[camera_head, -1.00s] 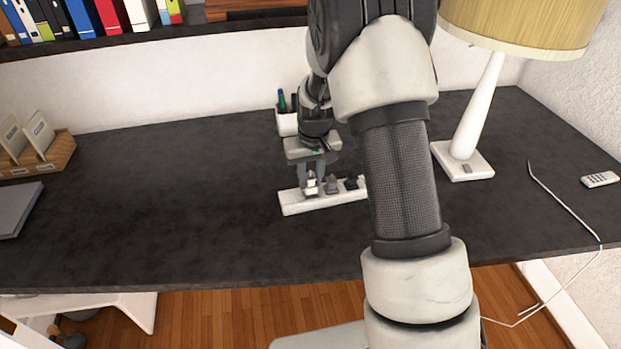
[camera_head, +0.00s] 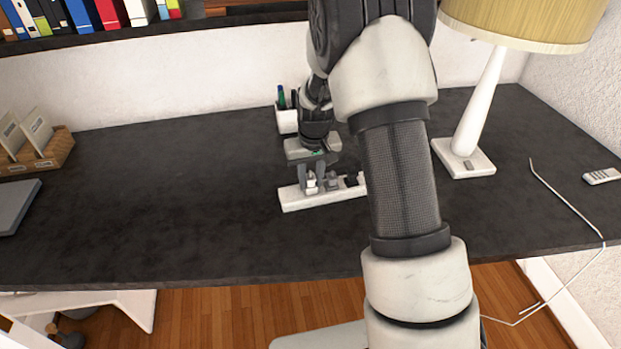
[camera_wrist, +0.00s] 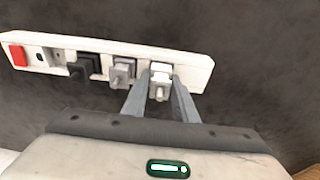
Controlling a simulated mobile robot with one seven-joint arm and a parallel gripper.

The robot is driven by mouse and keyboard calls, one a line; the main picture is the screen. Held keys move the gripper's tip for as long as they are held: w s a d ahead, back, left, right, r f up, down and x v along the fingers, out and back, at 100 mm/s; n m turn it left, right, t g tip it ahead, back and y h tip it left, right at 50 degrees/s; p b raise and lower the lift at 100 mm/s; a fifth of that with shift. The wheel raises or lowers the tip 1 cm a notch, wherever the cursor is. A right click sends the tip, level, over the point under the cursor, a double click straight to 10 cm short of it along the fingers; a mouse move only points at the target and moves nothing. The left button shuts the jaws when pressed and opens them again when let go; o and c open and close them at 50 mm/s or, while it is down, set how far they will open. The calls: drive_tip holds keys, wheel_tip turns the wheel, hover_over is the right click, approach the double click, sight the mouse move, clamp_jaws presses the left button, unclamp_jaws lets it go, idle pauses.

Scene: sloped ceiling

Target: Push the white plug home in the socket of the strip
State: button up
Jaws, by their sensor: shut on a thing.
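The white power strip (camera_head: 290,198) lies on the dark desk, partly hidden by my arm at its right end. In the wrist view the strip (camera_wrist: 205,75) crosses the upper part of the picture. The white plug (camera_wrist: 160,82) is at a socket near one end of the strip; it also shows in the head view (camera_head: 312,184). My gripper (camera_wrist: 160,92) is shut on the white plug, one finger at each side of it. The plug's pins are hidden, so I cannot tell how deep it sits.
A grey plug (camera_wrist: 122,72) and a black plug (camera_wrist: 87,66) sit beside it in the strip, with a red switch (camera_wrist: 18,55) at the far end. A pen holder (camera_head: 287,119) stands behind. A lamp (camera_head: 470,150) stands right. The desk's left middle is clear.

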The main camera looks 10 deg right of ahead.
drive_tip(key=shift+f, duration=0.4)
drive_tip(key=o, duration=1.1)
drive_tip(key=s+r, duration=0.1)
drive_tip(key=r, duration=0.4)
drive_tip(key=r+p, duration=0.1)
drive_tip(key=r, duration=0.5)
drive_tip(key=s+r, duration=0.1)
drive_tip(key=r, duration=0.5)
drive_tip(key=shift+s+d+r, duration=0.1)
drive_tip(key=shift+s+r, duration=0.1)
drive_tip(key=shift+s, duration=0.15)
drive_tip(key=s+r+t+p, duration=0.1)
drive_tip(key=s+r+p, duration=0.2)
drive_tip(key=s+r, duration=0.4)
drive_tip(key=s+r+t+p, duration=0.1)
drive_tip(key=s+r+p, duration=0.3)
drive_tip(key=s+r, duration=0.3)
drive_tip(key=s+r+t+p, duration=0.1)
drive_tip(key=s+r+p, duration=0.2)
drive_tip(key=s+r, duration=0.4)
drive_tip(key=shift+s+m+t+p, duration=0.35)
drive_tip(key=shift+s+m+t, duration=0.05)
drive_tip(key=shift+s, duration=2.25)
